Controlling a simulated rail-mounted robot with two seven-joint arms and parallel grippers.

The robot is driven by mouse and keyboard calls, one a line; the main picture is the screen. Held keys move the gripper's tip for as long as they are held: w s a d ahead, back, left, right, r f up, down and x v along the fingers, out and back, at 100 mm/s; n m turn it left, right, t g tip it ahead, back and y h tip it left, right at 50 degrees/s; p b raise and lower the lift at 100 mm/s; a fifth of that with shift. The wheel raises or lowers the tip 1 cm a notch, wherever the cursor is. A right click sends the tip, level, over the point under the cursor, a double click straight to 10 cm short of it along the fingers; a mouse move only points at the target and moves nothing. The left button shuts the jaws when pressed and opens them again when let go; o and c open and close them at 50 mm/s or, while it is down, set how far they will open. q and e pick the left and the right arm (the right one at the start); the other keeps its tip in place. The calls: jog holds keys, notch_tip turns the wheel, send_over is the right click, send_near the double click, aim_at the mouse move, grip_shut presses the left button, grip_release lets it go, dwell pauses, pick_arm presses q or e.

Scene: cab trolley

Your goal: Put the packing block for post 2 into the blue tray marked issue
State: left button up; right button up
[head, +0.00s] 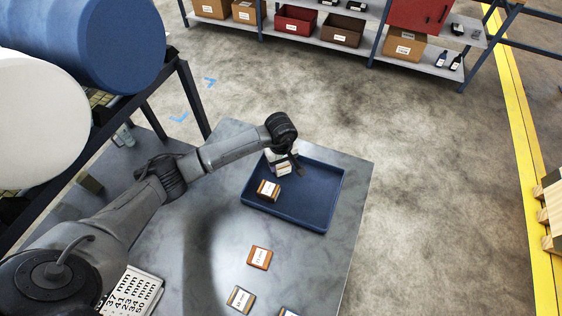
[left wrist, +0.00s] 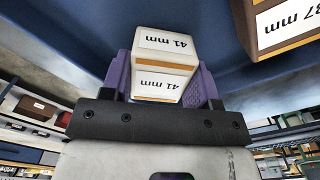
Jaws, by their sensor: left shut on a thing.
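My left gripper (head: 287,164) is shut on a pale block labelled 41 mm (left wrist: 165,85), held between its purple fingers in the left wrist view. The block (head: 281,168) is at the far left part of the blue tray (head: 322,183); I cannot tell whether it touches the tray floor. Another block, brown and orange with a white label (head: 268,190), lies in the tray near its left side. In the left wrist view its label ends in 7 mm (left wrist: 288,22). The tray's issue marking is not visible. My right gripper is not in view.
Several labelled blocks lie on the grey table in front of the tray, including an orange one (head: 259,257) and another (head: 240,299). A white card with mm figures (head: 133,292) lies at the near left, partly behind my arm.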

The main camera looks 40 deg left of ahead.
pick_arm(q)
jog(key=o, duration=1)
jog(key=shift+f, duration=0.15)
jog(key=shift+c, duration=0.2)
notch_tip(320, 180, up, 12)
jog(key=shift+r+p, duration=0.2)
jog(key=shift+p, duration=0.25)
